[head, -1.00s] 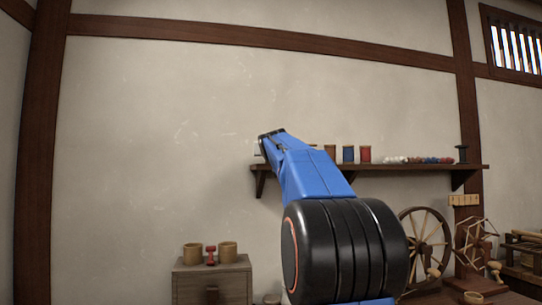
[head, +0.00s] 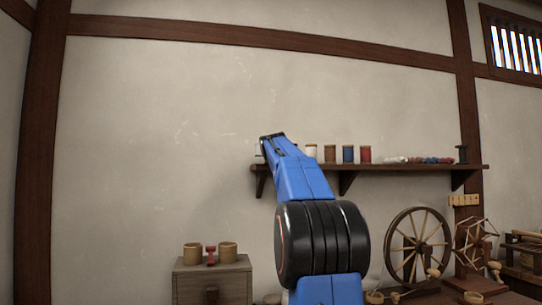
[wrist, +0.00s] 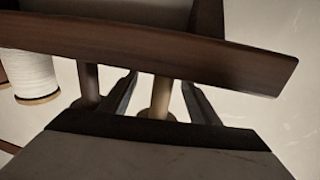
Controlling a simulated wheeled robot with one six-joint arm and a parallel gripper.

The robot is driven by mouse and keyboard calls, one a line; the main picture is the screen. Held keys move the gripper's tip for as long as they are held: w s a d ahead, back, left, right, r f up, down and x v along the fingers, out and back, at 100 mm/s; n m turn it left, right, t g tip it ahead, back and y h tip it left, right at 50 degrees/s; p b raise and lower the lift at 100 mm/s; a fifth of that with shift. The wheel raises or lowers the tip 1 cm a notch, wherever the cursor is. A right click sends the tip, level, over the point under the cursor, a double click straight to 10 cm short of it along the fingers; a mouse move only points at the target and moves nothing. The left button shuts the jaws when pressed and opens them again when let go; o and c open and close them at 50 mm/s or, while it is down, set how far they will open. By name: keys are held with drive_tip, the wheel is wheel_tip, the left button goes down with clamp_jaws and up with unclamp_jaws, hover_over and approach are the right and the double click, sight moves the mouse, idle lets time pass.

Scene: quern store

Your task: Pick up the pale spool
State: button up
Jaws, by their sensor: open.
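A white spool (head: 311,151) stands on the wall shelf, just right of my forearm in the head view. A small pale shape (head: 258,150) shows at the shelf's left end, partly behind my gripper (head: 271,146). In the wrist view, a white spool with a tan wooden rim (wrist: 28,75) is at the left edge, outside my fingers. My gripper (wrist: 160,92) is open there, with a tan post-like thing (wrist: 160,98) seen between the fingers. I cannot tell whether it touches them. The fingertips are partly hidden by a dark wooden board.
The board (wrist: 180,60) crosses the wrist view. Below are a cabinet (head: 212,283) and a spinning wheel (head: 418,247).

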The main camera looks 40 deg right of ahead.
drive_tip(key=c, duration=1.2)
drive_tip(key=shift+o, duration=0.2)
